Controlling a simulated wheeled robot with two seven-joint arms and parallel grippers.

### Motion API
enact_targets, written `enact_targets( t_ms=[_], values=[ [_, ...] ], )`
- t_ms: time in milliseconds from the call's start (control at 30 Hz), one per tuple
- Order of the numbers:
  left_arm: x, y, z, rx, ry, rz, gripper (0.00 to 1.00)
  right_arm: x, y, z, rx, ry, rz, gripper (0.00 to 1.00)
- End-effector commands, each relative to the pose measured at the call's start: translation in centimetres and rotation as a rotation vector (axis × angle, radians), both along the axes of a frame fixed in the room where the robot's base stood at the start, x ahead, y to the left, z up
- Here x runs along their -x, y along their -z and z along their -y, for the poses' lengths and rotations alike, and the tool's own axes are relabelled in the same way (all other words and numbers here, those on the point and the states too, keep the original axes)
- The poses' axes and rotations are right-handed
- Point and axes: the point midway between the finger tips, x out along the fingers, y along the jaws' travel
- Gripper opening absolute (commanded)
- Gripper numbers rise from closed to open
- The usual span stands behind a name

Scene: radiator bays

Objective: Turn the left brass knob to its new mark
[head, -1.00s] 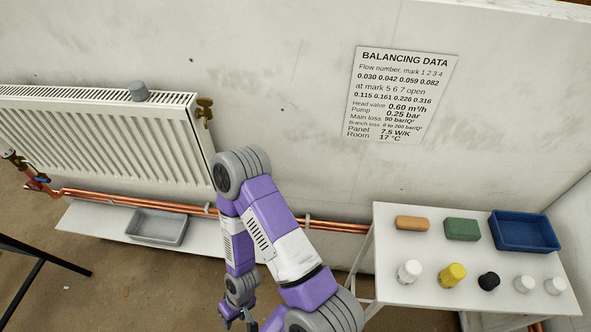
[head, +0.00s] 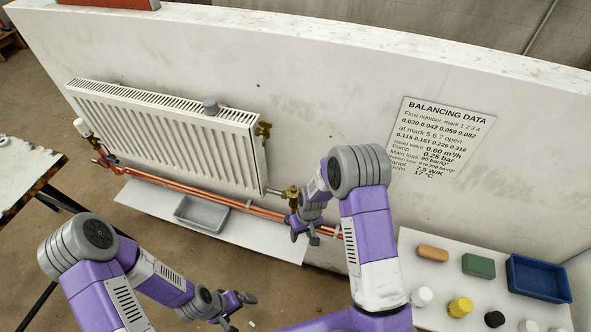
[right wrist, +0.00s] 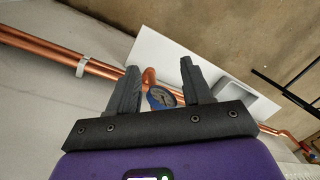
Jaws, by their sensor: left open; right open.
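A brass fitting (head: 291,194) is at the radiator's lower right end, on the copper pipework. Another brass fitting (head: 263,130) is at its upper right corner. I cannot tell which is the left brass knob, and no mark is readable. My right gripper (head: 304,237) is open and empty beside and below the lower fitting. In the right wrist view, a small blue-rimmed round part (right wrist: 161,97) shows between its open fingers (right wrist: 159,68), not visibly gripped. My left gripper (head: 243,311) is open and empty at the lower left, away from the wall.
The white radiator (head: 165,135) hangs on the wall, with a white-capped valve (head: 81,127) at its left. Copper pipes (head: 175,184) run low above a white board holding a grey tray (head: 202,214). A side table (head: 425,262) carries blocks, caps and a blue bin (head: 538,278).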

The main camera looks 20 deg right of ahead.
Motion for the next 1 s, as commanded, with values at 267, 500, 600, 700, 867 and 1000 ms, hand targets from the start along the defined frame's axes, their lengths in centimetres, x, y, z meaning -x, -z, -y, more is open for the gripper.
enact_targets(
  t_ms=[267, 500, 600, 700, 867, 1000],
  values=[
    [0.0, -6.5, 0.0, 0.000, 0.000, 0.000, 1.00, -9.4, -16.1, 0.6, 0.111, -0.192, 0.035, 0.50],
    [0.0, -6.8, 0.0, 0.000, 0.000, -0.001, 1.00, -11.3, -19.8, 0.3, 0.141, -0.249, 0.035, 0.50],
    [0.0, -6.7, 0.0, 0.000, 0.000, -0.001, 1.00, -11.3, -18.8, 0.4, 0.142, -0.252, 0.031, 0.50],
    [0.0, -6.7, 0.0, 0.000, 0.000, -0.001, 1.00, -11.2, -17.1, 0.3, 0.142, -0.252, 0.031, 0.50],
    [0.0, -6.7, 0.0, 0.000, 0.000, -0.001, 1.00, -11.3, -14.6, 0.4, 0.142, -0.250, 0.033, 0.50],
    [0.0, -6.7, 0.0, 0.000, 0.000, -0.001, 1.00, -11.3, -13.2, 0.3, 0.141, -0.250, 0.033, 0.50]
  ],
)
